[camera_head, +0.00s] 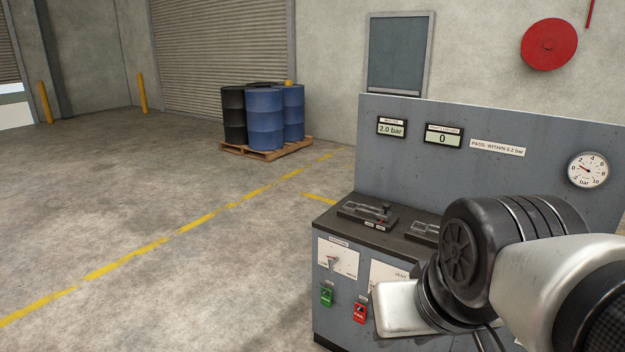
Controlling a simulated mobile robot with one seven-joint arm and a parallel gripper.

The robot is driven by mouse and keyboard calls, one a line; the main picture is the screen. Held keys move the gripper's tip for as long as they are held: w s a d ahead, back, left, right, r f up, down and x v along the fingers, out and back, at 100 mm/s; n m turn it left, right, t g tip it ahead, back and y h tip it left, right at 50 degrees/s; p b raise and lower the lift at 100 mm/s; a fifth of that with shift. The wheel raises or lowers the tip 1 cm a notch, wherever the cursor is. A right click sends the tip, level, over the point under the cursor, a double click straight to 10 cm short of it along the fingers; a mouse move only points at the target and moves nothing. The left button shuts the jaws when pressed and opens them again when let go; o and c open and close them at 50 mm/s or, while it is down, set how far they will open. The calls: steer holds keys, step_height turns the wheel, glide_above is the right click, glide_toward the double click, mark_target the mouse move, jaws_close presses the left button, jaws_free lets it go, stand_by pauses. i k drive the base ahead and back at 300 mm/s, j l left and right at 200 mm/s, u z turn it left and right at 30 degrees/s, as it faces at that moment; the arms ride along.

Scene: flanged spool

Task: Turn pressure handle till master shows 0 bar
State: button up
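The master display (392,128) on the grey test bench's back panel reads 2.0 bar. A small handle (332,262) sits on a white plate at the left of the bench front; its label is too small to read surely, so I cannot confirm it is the pressure handle. A second white plate (388,275), with lettering starting "VENT", is partly hidden behind my arm. My arm crosses the lower right; my gripper's fingers do not show.
A second display (443,136) reads 0. A sign (498,148) says pass within 0.2 bar. Green (326,296) and red (360,311) buttons sit below the plates. Clamp-like fixtures (368,213) lie on the bench top. Blue and black drums (264,120) stand far back; the left floor is clear.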

mark_target(331, 263)
steer(key=i+l+u, duration=0.1)
steer(key=i+u, duration=0.25)
steer(key=i, duration=0.2)
steer(key=i+l+u, duration=0.3)
steer(key=i, duration=0.25)
steer(key=i+l+u, duration=0.35)
steer(key=i, duration=0.2)
